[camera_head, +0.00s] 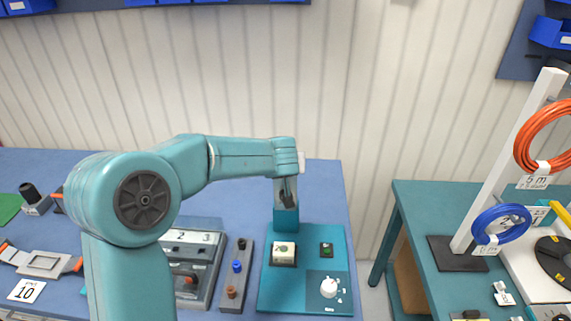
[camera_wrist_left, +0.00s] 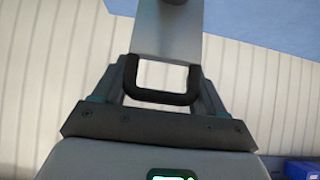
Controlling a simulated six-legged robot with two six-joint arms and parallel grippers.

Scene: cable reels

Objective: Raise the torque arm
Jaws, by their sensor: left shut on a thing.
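My left arm reaches in from the left in the head view. Its gripper (camera_head: 287,192) is above the teal block at the back of the teal panel (camera_head: 300,270) and points down. In the left wrist view the gripper's fingers flank a black U-shaped handle (camera_wrist_left: 163,98) below a flat grey bar (camera_wrist_left: 167,40). The gripper is shut on this handle, which appears to belong to the torque arm. In the head view my gripper and wrist hide most of it.
Left of the panel are a strip with coloured knobs (camera_head: 237,267) and a grey numbered box (camera_head: 192,240). A gap separates the blue bench from the teal table (camera_head: 420,210) at the right, where a white post (camera_head: 510,155) and blue and orange coils stand.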

